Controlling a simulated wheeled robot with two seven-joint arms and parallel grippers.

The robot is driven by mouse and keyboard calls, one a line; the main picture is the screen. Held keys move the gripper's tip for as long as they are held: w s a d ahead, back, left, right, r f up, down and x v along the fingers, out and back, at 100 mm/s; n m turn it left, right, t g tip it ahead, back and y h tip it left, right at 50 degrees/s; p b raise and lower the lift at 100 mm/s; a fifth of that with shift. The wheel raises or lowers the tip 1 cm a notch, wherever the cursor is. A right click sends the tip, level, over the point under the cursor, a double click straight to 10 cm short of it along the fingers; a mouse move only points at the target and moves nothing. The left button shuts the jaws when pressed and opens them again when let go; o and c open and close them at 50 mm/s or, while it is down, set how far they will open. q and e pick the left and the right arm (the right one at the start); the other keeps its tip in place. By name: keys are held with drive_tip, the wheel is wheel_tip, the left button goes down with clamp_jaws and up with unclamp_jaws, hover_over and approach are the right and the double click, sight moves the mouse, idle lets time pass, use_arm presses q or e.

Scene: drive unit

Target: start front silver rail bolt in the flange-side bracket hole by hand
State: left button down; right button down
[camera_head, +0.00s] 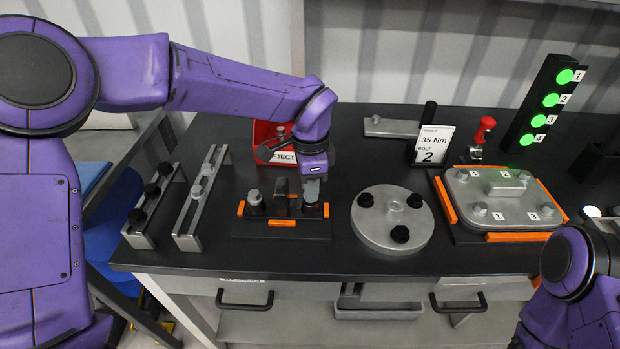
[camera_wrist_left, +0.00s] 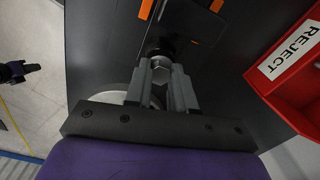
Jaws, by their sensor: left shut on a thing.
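My left gripper (camera_head: 312,188) points down over the right, flange-side end of the dark bracket (camera_head: 283,206) in its fixture. In the left wrist view its fingers (camera_wrist_left: 164,85) are shut on a silver hex-head bolt (camera_wrist_left: 160,70). A dark round part (camera_wrist_left: 159,46) shows just beyond the bolt head; I cannot tell how far the bolt sits in the hole. Another silver bolt (camera_head: 255,197) stands at the bracket's left end. The silver-bolt rail (camera_head: 187,218) holds bolts in its rear and middle. My right gripper is outside the frames.
A rail with black bolts (camera_head: 137,238) stands at the far left. The red reject bin (camera_head: 268,135) is behind the fixture. The round flange (camera_head: 378,230) is close on the right, then a bolted cover plate (camera_head: 510,215). A torque sign (camera_head: 432,146) stands behind.

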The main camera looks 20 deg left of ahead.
use_arm(q)
drive_tip(key=shift+s+r+m+p, duration=0.1)
drive_tip(key=shift+m+p, duration=0.5)
drive_tip(key=shift+p, duration=0.15)
drive_tip(key=m, duration=0.2)
drive_tip(key=shift+m+p, duration=0.4)
drive_tip(key=c, duration=1.4)
unclamp_jaws()
drive_tip(key=shift+m, duration=0.3)
drive_tip(key=o, duration=0.5)
drive_tip(key=shift+f, duration=0.2)
drive_tip(key=shift+o, duration=0.2)
wheel_tip(320, 180, up, 16)
drive_tip(key=p, duration=0.1)
drive_tip(key=shift+f, duration=0.2)
